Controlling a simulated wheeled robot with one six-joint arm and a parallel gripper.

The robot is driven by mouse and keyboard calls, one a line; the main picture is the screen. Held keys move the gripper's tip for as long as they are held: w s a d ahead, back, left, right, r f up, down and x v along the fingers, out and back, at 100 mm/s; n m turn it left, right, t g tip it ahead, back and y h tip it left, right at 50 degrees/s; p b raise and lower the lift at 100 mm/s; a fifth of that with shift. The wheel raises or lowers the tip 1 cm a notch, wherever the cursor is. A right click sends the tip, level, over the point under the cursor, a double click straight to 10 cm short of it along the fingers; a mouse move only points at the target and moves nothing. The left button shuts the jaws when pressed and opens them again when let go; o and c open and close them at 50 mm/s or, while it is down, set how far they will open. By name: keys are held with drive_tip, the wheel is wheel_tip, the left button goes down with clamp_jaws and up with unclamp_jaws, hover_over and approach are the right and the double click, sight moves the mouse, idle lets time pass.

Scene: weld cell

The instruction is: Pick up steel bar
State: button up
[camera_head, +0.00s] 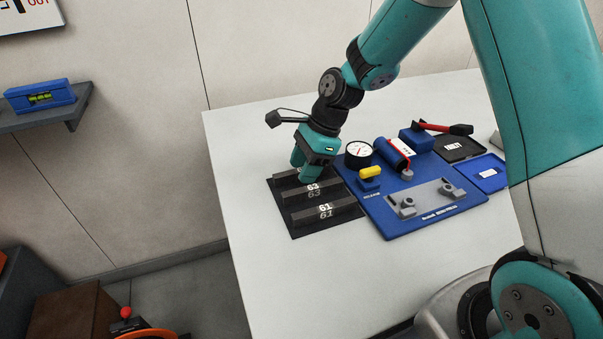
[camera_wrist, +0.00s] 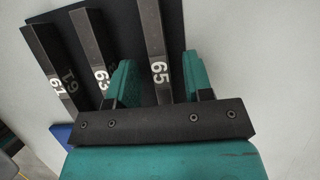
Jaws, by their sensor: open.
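Several dark steel bars with white numbers lie side by side on a black mat (camera_head: 288,221). In the wrist view they are bar 61 (camera_wrist: 50,62), bar 63 (camera_wrist: 88,45) and bar 65 (camera_wrist: 154,38). The head view shows bar 63 (camera_head: 300,191) and bar 61 (camera_head: 318,212) clearly. Bar 65 is mostly hidden there by my gripper (camera_head: 305,172). In the wrist view my gripper (camera_wrist: 155,78) is open, its teal fingers on either side of bar 65. A gap shows on each side of the bar, so it is not clamped.
Right of the mat, a blue board (camera_head: 405,225) holds a grey metal fixture (camera_head: 428,197), a dial gauge (camera_head: 358,152), a blue cylinder (camera_head: 392,153) and a yellow-topped piece (camera_head: 370,173). A red-handled tool (camera_head: 437,127) lies behind. The white table (camera_head: 285,285) is clear in front.

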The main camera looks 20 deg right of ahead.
clamp_jaws()
idle(0.3)
